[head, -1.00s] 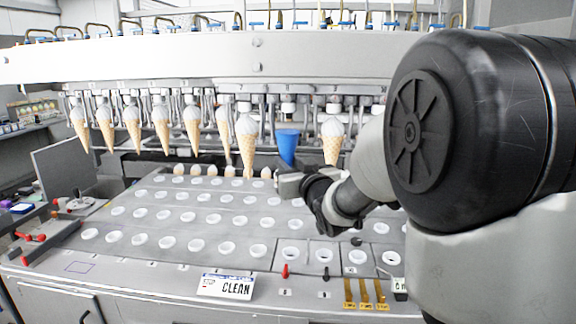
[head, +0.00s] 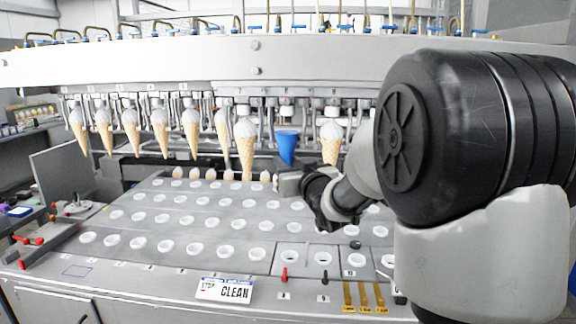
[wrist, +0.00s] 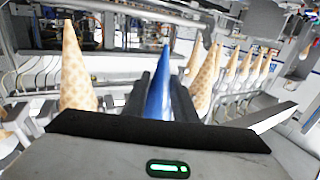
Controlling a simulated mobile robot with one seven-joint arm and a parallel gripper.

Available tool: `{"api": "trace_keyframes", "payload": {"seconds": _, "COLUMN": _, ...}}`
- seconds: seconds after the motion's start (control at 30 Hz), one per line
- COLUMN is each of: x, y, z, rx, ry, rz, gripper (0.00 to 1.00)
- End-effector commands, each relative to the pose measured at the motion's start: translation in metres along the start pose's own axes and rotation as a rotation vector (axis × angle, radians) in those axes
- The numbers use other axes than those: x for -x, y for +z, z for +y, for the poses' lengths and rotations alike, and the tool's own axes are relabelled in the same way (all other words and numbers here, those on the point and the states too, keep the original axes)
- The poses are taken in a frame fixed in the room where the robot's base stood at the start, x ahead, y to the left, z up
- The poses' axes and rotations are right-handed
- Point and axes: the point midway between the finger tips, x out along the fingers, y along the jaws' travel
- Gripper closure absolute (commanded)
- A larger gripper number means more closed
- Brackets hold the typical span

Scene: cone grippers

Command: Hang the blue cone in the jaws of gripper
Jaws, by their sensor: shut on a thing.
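The blue cone (head: 287,147) stands point down in the row of hanging ice cream cones in the head view, in a gap between two of them. My gripper (head: 283,178) is just at its lower part, mostly seen from behind. In the wrist view the blue cone (wrist: 158,92) shows between my two dark fingers (wrist: 157,98), which are shut on it. The machine's row of jaws (head: 287,104) is above the cone's wide end. I cannot tell whether those jaws touch the cone.
Wafer cones with white tops hang on both sides, such as one at the left (head: 245,145) and one at the right (head: 332,142). A sloped grey plate (head: 190,222) with rows of white-rimmed holes lies below. A "CLEAN" sign (head: 224,289) is at its front edge.

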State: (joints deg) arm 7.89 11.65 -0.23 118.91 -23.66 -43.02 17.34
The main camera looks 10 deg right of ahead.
Motion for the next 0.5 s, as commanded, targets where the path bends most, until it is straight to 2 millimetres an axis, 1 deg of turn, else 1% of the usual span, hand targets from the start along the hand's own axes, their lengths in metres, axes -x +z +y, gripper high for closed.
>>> {"api": "trace_keyframes", "payload": {"seconds": 0.5, "x": -0.016, "y": 0.0, "z": 0.007, "rx": -0.001, "ry": 0.0, "rz": 0.0, "gripper": 0.91}}
